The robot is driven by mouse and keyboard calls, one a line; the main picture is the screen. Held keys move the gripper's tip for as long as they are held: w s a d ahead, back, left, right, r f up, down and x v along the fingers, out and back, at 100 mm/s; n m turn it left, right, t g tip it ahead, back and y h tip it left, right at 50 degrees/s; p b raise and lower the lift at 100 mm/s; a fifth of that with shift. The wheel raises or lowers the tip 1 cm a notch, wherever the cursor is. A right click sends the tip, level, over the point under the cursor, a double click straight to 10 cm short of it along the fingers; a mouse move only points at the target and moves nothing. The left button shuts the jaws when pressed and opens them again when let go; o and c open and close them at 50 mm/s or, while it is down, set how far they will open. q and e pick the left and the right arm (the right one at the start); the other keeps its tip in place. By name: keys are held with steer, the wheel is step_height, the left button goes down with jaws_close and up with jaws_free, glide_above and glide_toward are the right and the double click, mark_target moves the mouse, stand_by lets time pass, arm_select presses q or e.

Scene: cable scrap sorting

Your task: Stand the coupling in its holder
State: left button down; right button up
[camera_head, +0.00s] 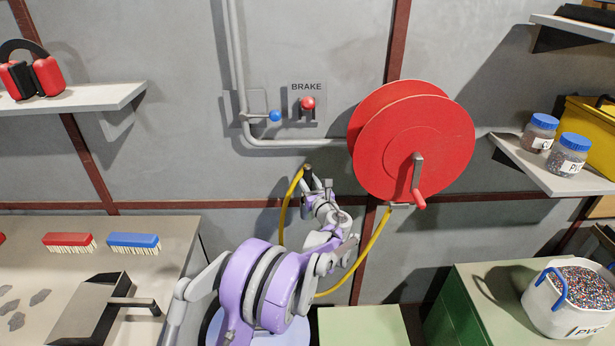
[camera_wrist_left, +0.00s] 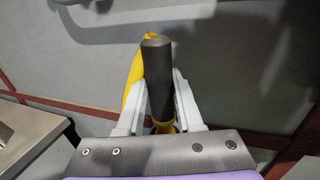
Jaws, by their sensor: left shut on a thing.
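The coupling (camera_head: 308,169) is a dark grey cylinder on the end of a yellow hose (camera_head: 371,245). My left gripper (camera_head: 315,184) is shut on it in front of the back wall, left of the red reel. In the left wrist view the coupling (camera_wrist_left: 157,68) stands roughly upright between the two pale fingers (camera_wrist_left: 159,100), its blunt end up. The hose (camera_wrist_left: 131,80) shows behind it on the left. I cannot make out a holder for certain; my arm hides part of the area below. My right gripper is in neither view.
The red hose reel (camera_head: 440,130) with a crank is on the wall to the right. A red BRAKE knob (camera_head: 308,103) and a blue-handled valve (camera_head: 274,116) sit above. A workbench (camera_head: 175,235) is at left, a green cabinet (camera_head: 475,290) at right.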

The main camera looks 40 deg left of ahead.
arm_select(q)
steer(key=shift+f+b, duration=1.35)
steer(key=shift+f, duration=0.8)
steer(key=shift+c, duration=2.4)
jaws_free()
steer(key=shift+d, duration=0.1)
steer(key=b+v, duration=0.1)
steer(key=v, duration=0.9)
steer(key=shift+s+d+b, duration=0.25)
steer(key=shift+d+b, duration=0.05)
steer(key=shift+s, duration=0.1)
